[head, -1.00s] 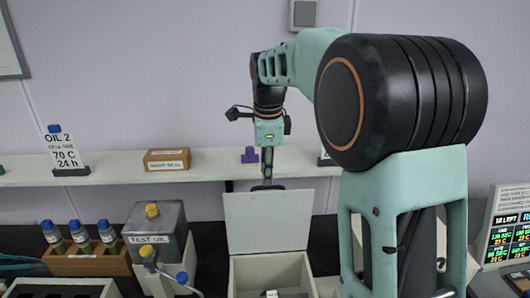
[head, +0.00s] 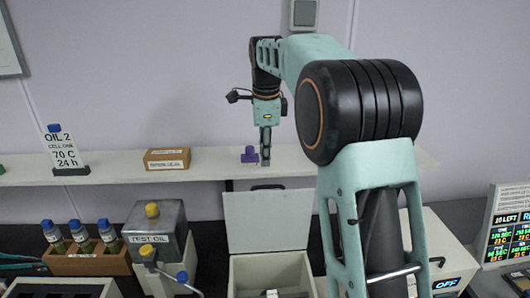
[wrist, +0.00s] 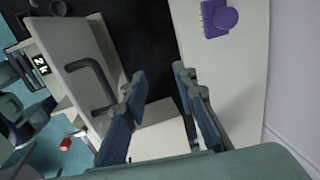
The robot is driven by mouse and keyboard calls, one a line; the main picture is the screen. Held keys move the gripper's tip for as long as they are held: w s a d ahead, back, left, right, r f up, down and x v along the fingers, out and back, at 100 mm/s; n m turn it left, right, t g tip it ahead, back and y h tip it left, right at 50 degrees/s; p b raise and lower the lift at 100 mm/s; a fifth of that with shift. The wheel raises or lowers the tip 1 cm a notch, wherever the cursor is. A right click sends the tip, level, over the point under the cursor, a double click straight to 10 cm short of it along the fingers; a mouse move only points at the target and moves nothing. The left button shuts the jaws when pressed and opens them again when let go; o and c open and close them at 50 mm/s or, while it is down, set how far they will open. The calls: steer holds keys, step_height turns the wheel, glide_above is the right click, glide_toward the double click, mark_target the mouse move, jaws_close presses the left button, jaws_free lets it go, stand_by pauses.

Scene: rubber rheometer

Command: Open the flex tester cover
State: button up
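The flex tester cover (head: 268,220) is a pale grey panel standing up at the back of an open white box (head: 240,272), its inner face toward the head camera. In the wrist view the cover (wrist: 78,70) shows its other face, with a dark bar handle (wrist: 84,88). My gripper (head: 265,160) hangs above the cover's top edge, apart from it in the head view. In the wrist view its two blue-padded fingers (wrist: 162,118) are spread with nothing held between them. The handle lies to the left of the fingers, outside them.
A white shelf (head: 215,166) runs behind, with a purple piece (head: 249,154) close to my gripper, a cardboard box (head: 167,159) and an oil sign (head: 62,150). A test oil can (head: 155,235) and bottle rack (head: 90,263) stand left. A white unit marked OFF (head: 445,262) is right.

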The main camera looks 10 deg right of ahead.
stand_by(0.4)
step_height(320, 180, up, 12)
steer(key=s, duration=0.2)
steer(key=shift+s, duration=0.15)
steer(key=shift+a+f, duration=0.1)
